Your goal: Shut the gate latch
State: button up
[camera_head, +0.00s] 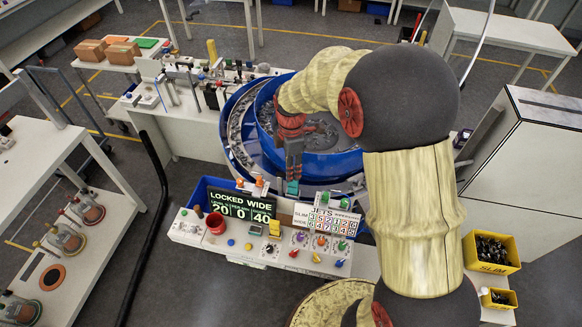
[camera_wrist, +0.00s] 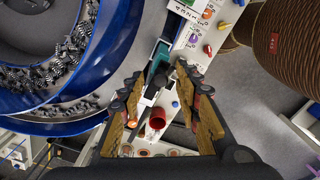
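My gripper (camera_head: 293,170) points down at the near rim of the blue bowl feeder, just behind the control panel. In the wrist view my gripper (camera_wrist: 158,75) is open, its two tan-padded fingers spread with nothing held between them. A teal block (camera_head: 292,187) sits just below the fingertips. The display (camera_head: 243,204) reads "LOCKED WIDE" and "20 0 40".
The blue bowl (camera_head: 240,110) holds dark connectors. The control panel (camera_head: 250,245) carries a red cup (camera_head: 216,223), several coloured knobs and a "JETS" board (camera_head: 327,219). Yellow bins (camera_head: 491,251) stand at right. A dark rail (camera_head: 152,200) rises at left.

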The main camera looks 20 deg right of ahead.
notch_tip(320, 180, up, 12)
dwell(0.6)
dwell(0.4)
jog(key=s+a+f+m+t+b, duration=0.2)
jog(key=s+f+m+b, duration=0.3)
jog(key=s+m+b, duration=0.3)
jog(key=s+a+f+m+t+b, duration=0.2)
jog(key=s+f+m+t+b, duration=0.1)
jog(key=s+m+b, duration=0.5)
jog(key=s+f+b, duration=0.1)
jog(key=s+b, duration=0.2)
jog(key=s, duration=0.4)
jog(key=shift+a+f+t, duration=0.2)
jog(key=shift+f+t, duration=0.1)
jog(key=shift+f, duration=0.05)
